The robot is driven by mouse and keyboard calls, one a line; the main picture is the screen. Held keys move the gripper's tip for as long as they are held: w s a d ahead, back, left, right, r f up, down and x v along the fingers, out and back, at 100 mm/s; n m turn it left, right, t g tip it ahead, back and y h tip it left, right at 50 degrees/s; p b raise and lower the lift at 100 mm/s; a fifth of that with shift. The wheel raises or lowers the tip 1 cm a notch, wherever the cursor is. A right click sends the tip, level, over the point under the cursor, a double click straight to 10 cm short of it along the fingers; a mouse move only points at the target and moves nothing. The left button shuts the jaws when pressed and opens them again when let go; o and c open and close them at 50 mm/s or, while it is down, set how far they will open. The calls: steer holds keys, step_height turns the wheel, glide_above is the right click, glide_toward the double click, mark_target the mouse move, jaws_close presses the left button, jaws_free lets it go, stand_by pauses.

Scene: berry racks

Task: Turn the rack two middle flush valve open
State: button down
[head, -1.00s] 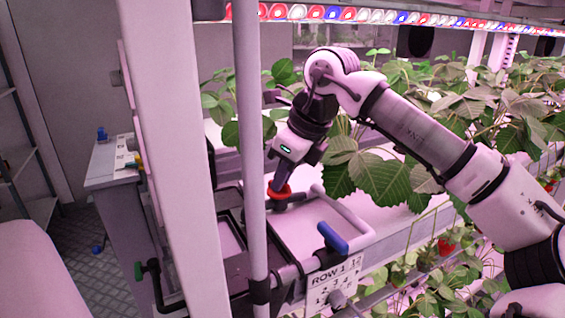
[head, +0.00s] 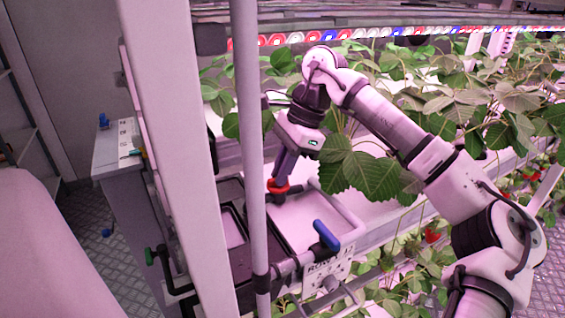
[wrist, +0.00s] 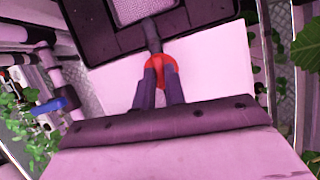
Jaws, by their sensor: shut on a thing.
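A red valve handle (head: 278,186) sits on a dark pipe at the edge of the black tray. It also shows in the wrist view (wrist: 159,61), round and between my fingertips. My gripper (head: 281,178) points down at it and is shut on it; the wrist view shows both fingers (wrist: 160,82) touching the red handle on either side. The fingers hide part of the handle, so I cannot tell how far it is turned. A blue-handled valve (head: 326,235) is on the pale pipe to the right and nearer.
A black tray frame (head: 236,228) lies left of the red handle. A thin upright pole (head: 250,130) and a wide white post (head: 172,130) stand at left. Strawberry leaves (head: 365,170) hang close to my arm. A green handle (head: 149,256) is at lower left.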

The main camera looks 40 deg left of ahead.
steer(key=shift+n, duration=0.6)
steer(key=c, duration=1.5)
jaws_free()
steer(key=shift+h, duration=0.3)
steer(key=shift+o, duration=0.2)
steer(key=shift+w+r, duration=0.1)
